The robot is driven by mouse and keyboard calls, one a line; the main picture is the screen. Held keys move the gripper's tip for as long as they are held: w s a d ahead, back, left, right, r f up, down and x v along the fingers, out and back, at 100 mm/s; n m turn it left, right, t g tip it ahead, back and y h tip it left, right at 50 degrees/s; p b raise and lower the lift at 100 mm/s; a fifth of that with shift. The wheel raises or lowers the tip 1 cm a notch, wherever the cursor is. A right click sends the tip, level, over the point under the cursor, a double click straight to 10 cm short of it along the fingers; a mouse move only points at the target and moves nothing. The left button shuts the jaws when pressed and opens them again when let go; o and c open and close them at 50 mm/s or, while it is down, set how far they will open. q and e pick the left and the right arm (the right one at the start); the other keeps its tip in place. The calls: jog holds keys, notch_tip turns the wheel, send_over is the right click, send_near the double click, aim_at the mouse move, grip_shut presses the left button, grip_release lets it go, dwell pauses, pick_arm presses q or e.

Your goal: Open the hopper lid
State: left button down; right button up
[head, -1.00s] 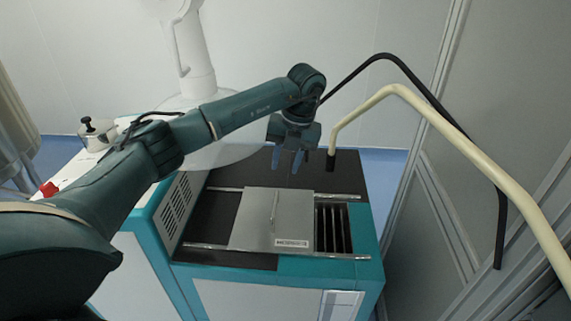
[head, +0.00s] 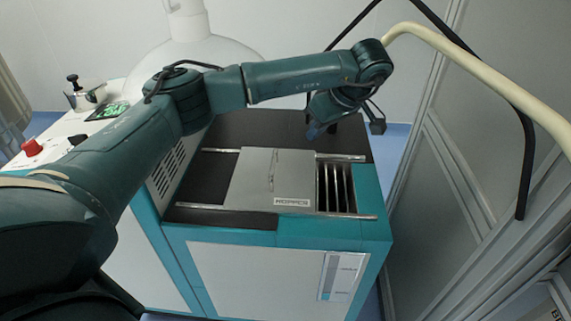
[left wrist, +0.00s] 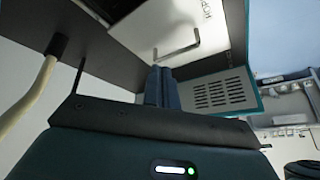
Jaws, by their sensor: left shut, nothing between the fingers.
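The hopper lid (head: 265,178) is a flat grey plate with a HOPPER label and a thin bar handle (head: 271,170). It lies between two metal rails on the teal and white machine. A slatted opening (head: 336,188) shows to its right. My left gripper (head: 314,132) is above and behind the lid's right rear corner, shut and empty, apart from the handle. In the left wrist view the lid (left wrist: 155,22) and its handle (left wrist: 178,46) lie beyond the shut fingers (left wrist: 161,86). My right gripper is out of view.
A cream bent pipe (head: 480,75) and a black one (head: 528,160) arch on the right, close to my left wrist. A grey wall panel stands beyond. A red button (head: 32,147) and a metal pot (head: 84,97) are at the left.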

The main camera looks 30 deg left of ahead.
pick_arm(q)
jog(key=d+m+b, duration=0.1)
jog(key=m, duration=0.4)
jog(key=m+y, duration=0.1)
jog(key=m, duration=0.2)
send_near(285, 175)
jog(key=shift+w+a+f+t+b, duration=0.1)
jog(key=shift+w+a+t+b, duration=0.1)
jog(key=shift+w+a, duration=0.25)
jog(key=shift+w+a+f+t+b, duration=0.15)
jog(key=shift+w+a+t, duration=0.1)
jog(key=shift+w, duration=0.45)
jog(key=a, duration=0.1)
jog(key=s+a+f, duration=0.1)
jog(key=a, duration=0.1)
jog(key=shift+s, duration=0.1)
jog(key=shift+s+a, duration=0.15)
jog(key=shift+a, duration=0.15)
jog(key=shift+a+f, duration=0.15)
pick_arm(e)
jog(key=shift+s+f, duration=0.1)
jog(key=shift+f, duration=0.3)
